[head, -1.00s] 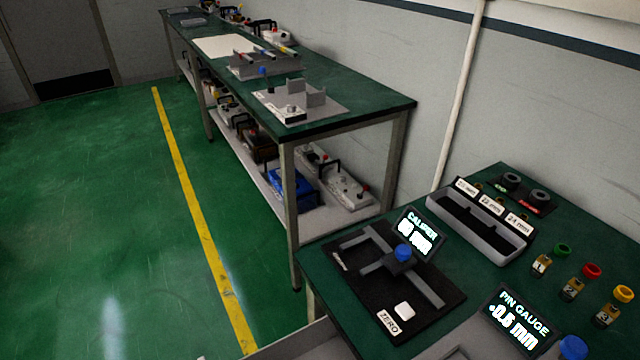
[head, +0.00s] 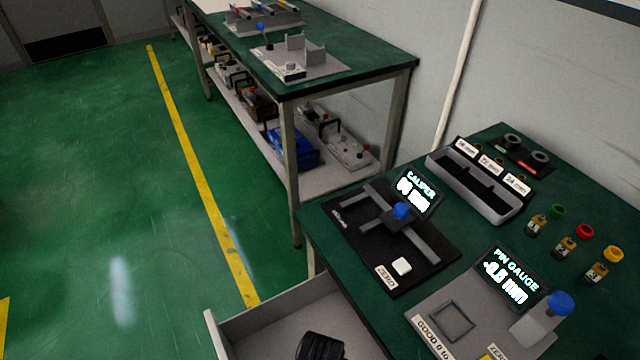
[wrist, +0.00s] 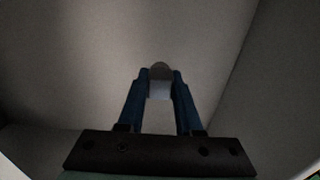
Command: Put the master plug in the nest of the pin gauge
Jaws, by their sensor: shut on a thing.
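In the wrist view my gripper (wrist: 160,78) has its two blue fingers closed on a small pale grey, round-topped piece (wrist: 159,90), which looks like the master plug. Grey walls surround it, like the inside of a drawer. My fingers and the plug do not show in the head view.
An open grey drawer (head: 222,332) juts out below the bench front. The caliper stand (head: 371,268) is left of the gauge. A slotted tray (head: 480,181) and several colour-topped bottles (head: 565,245) stand behind. A second bench (head: 370,70) is farther back.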

